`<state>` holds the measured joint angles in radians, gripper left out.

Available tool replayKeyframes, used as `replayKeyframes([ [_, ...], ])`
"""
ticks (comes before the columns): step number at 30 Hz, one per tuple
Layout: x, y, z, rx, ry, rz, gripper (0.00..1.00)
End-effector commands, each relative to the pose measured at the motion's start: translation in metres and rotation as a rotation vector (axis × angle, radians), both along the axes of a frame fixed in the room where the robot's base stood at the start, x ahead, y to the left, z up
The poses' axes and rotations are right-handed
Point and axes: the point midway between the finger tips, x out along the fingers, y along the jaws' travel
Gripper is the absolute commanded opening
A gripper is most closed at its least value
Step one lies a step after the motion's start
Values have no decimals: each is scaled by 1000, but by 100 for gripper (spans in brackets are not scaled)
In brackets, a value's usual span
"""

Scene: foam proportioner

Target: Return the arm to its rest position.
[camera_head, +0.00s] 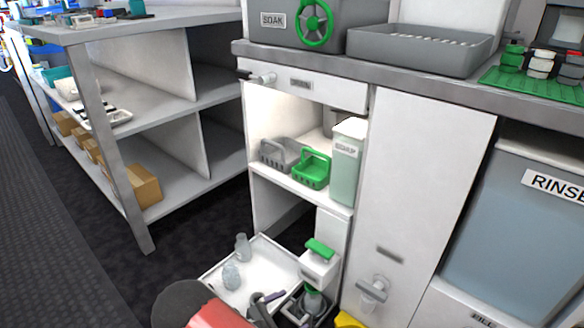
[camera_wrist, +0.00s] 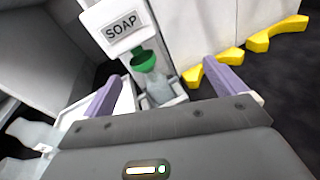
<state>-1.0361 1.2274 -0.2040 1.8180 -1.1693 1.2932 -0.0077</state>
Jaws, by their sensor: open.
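My gripper (camera_head: 270,298) is low at the bottom of the head view, in front of the soap dispenser, with my arm coming up from the bottom edge. In the wrist view my gripper (camera_wrist: 162,70) has its two purple fingers spread wide and nothing held between them. The white soap dispenser (camera_wrist: 125,28) with its SOAP label is just ahead. Its green nozzle (camera_wrist: 145,61) is above a clear bottle (camera_wrist: 159,90) standing in a holder. The dispenser (camera_head: 318,268) also shows in the head view with a green lever on top. I cannot tell how close the fingers are to the bottle.
A white tray (camera_head: 215,277) with clear bottles lies left of the dispenser. A cabinet shelf (camera_head: 285,179) with grey and green baskets is above, under a grey counter (camera_head: 425,84). Yellow pieces (camera_wrist: 222,66) lie on the right. Dark floor (camera_head: 178,248) is open on the left.

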Motion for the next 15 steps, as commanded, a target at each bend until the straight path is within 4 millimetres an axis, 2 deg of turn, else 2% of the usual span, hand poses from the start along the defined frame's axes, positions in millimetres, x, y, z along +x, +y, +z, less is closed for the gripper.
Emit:
replayKeyframes([
  [1,4,-9,32,76,-17,-84,95],
  [3,4,-23,63,170,-34,-192,95],
  [8,-3,-55,130,391,-83,-423,95],
  [15,-28,-99,225,728,-190,-729,95],
])
